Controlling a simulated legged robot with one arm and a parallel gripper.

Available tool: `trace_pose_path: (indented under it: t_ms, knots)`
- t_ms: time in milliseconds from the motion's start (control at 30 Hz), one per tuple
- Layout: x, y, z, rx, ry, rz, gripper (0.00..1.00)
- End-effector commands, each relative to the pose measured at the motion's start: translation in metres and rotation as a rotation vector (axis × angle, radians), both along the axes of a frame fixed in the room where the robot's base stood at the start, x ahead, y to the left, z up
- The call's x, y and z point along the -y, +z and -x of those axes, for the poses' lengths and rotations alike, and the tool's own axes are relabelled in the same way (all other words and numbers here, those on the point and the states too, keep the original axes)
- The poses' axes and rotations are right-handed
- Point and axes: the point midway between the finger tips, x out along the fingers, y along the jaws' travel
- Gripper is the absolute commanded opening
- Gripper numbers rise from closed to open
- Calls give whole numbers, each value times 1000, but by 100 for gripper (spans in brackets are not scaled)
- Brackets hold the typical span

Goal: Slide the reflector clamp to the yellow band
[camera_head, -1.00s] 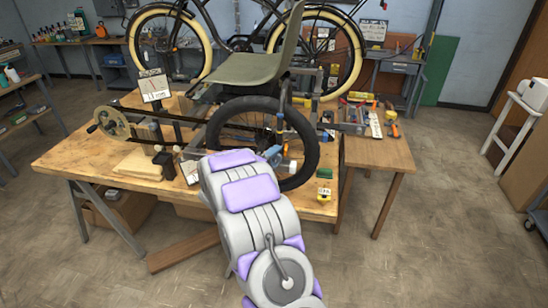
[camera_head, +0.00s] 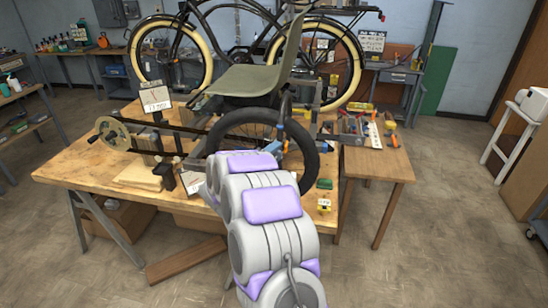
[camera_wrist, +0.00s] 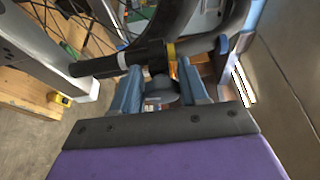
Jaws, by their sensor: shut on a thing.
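In the wrist view, a dark tube (camera_wrist: 95,66) of the trike frame runs across the top, with a white band (camera_wrist: 122,60) on its left part. The yellow band (camera_wrist: 171,51) circles the tube farther right. The reflector clamp (camera_wrist: 152,52) is a dark collar around the tube, close beside the yellow band's left side; I cannot tell whether they touch. My gripper (camera_wrist: 158,80), with blue fingers, is shut on the clamp's grey lower part, below the tube. An orange piece shows by the right finger. In the head view my arm hides most of the clamp.
The trike's black wheel (camera_head: 307,150) and green seat (camera_head: 250,80) stand close around my gripper on the wooden bench (camera_head: 95,168). A yellow tape measure (camera_head: 324,205) lies at the bench's front right corner. Tools lie on the side table (camera_head: 365,160).

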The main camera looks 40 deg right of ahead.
Motion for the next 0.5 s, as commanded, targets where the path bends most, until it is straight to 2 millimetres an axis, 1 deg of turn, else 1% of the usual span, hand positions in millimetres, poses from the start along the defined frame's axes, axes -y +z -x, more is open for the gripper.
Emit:
trace_pose_path:
  t_ms: [100,133,167,400,500]
  knots:
    - [0,-1,0,0,0,0,0]
    - [0,-1,0,0,1,0,46]
    - [0,-1,0,0,0,-1,49]
    - [-1,-1,0,-1,1,-1,49]
    - [-5,-1,1,-1,2,-2,49]
